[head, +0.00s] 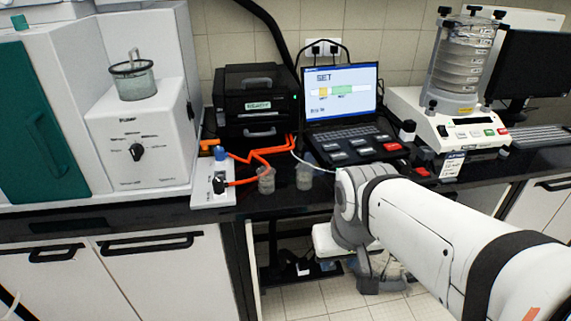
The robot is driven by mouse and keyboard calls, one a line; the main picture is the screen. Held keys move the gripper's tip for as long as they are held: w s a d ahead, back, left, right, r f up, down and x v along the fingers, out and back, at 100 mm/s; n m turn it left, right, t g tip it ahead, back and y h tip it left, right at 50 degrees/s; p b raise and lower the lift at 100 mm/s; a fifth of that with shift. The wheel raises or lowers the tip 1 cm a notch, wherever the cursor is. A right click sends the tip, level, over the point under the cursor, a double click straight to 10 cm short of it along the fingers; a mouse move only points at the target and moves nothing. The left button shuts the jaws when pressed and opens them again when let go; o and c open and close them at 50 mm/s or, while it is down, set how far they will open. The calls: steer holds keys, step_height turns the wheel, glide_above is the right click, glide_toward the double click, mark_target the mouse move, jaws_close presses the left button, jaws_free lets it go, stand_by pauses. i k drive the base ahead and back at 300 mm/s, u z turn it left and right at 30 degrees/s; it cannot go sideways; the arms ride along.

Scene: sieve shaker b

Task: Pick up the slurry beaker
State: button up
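Two small clear beakers stand on the black bench top near its front edge: a left one (266,181) with cloudy contents and a right one (304,178) with greyish contents. Another clear vessel with a handle (135,82) sits on top of the white pump unit at the left. I cannot read a label that tells which is the slurry beaker. My arm reaches in from the lower right, its bend just right of the two bench beakers and apart from them. My gripper cannot be made out.
A white block with a blue knob (213,187) and orange tubing stands left of the beakers. Behind are a black printer-like box (257,103), a laptop (340,92) and a button panel. A sieve shaker (459,126) stands at right. The bench's front edge lies close to the beakers.

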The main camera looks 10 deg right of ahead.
mark_target(305, 170)
steer(key=u, duration=0.15)
steer(key=i, duration=0.85)
steer(key=z, duration=0.05)
